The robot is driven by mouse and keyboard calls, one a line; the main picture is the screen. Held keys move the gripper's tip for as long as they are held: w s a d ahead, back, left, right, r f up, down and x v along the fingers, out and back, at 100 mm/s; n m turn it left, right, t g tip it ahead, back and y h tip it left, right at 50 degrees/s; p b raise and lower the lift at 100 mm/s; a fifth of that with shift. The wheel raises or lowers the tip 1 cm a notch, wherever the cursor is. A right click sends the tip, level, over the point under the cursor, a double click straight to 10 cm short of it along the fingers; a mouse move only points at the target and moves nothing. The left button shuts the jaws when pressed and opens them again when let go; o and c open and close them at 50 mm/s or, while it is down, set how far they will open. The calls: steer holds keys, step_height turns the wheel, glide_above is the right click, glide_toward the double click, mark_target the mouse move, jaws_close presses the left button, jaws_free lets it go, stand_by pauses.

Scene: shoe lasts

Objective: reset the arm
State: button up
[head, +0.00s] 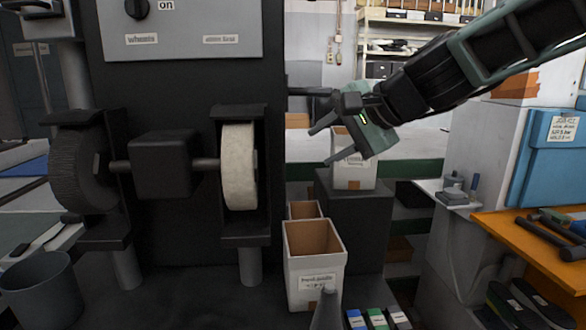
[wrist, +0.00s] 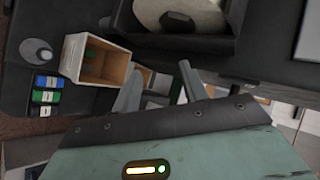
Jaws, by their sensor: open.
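My gripper (head: 323,143) is at the upper right of centre in the head view, on my arm reaching in from the upper right. Its two fingers are spread apart with nothing between them. It hangs in the air right of the pale grinding wheel (head: 239,166), in front of a white labelled box (head: 355,172) on a dark stand, and partly covers that box. In the wrist view, the fingers of my gripper (wrist: 160,88) show apart and empty, and an open box (wrist: 100,52) lies beyond them to the left.
A machine panel with a knob (head: 137,9) stands at the left, with a dark brush wheel (head: 84,170). An open white box (head: 315,268) stands at the front centre, near several small coloured blocks (head: 377,320). An orange bench (head: 520,240) with hammers is at the right.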

steer(key=s+a+f+n+g+h, duration=0.15)
steer(key=s+f+n+g, duration=0.3)
steer(key=s+f, duration=0.5)
steer(key=s+d+f+n+g+h, duration=0.1)
steer(key=s+d+f+n+h, duration=0.2)
steer(key=s, duration=0.7)
steer(key=s+d+f+n+g+h+p, duration=0.1)
steer(key=s+d+f+n, duration=0.4)
steer(key=s, duration=0.5)
steer(key=f+n+g+h, duration=0.1)
steer(key=f+n+h, duration=0.1)
steer(key=n, duration=0.1)
steer(key=shift+s+d+p, duration=0.15)
steer(key=shift+d+p, duration=0.15)
steer(key=shift+d, duration=0.05)
steer(key=shift+r, duration=0.1)
